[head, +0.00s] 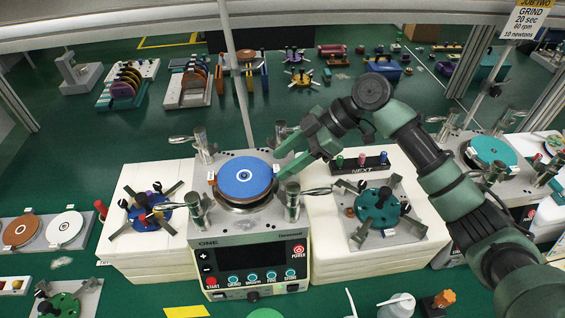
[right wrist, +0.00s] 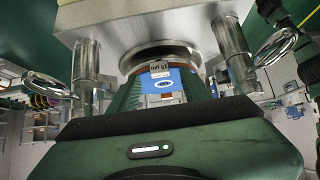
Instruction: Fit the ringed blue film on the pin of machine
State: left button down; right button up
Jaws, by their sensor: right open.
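The blue film (head: 247,188) is a round disc with a white ring mark at its centre. It lies on the round platen of the machine marked ONE (head: 250,240), with small tags at its edge. Its blue face and a tag also show in the right wrist view (right wrist: 172,79). The pin is not visible, so I cannot tell how the film sits on it. My right gripper (head: 283,164) is open at the film's right rear edge; I cannot tell whether its fingers touch the film. My left gripper is not in view.
Metal posts with lever handles (head: 292,202) stand at the machine's corners, close to my right gripper. White blocks on both sides carry a blue fixture (head: 150,212) and a teal fixture (head: 378,208). A NEXT rack (head: 361,168) stands right. Disc racks (head: 128,85) stand behind.

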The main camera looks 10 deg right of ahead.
jog(key=b+v, duration=0.2)
jog(key=v, duration=0.4)
jog(key=shift+d+r, duration=0.2)
jog(key=shift+d, duration=0.1)
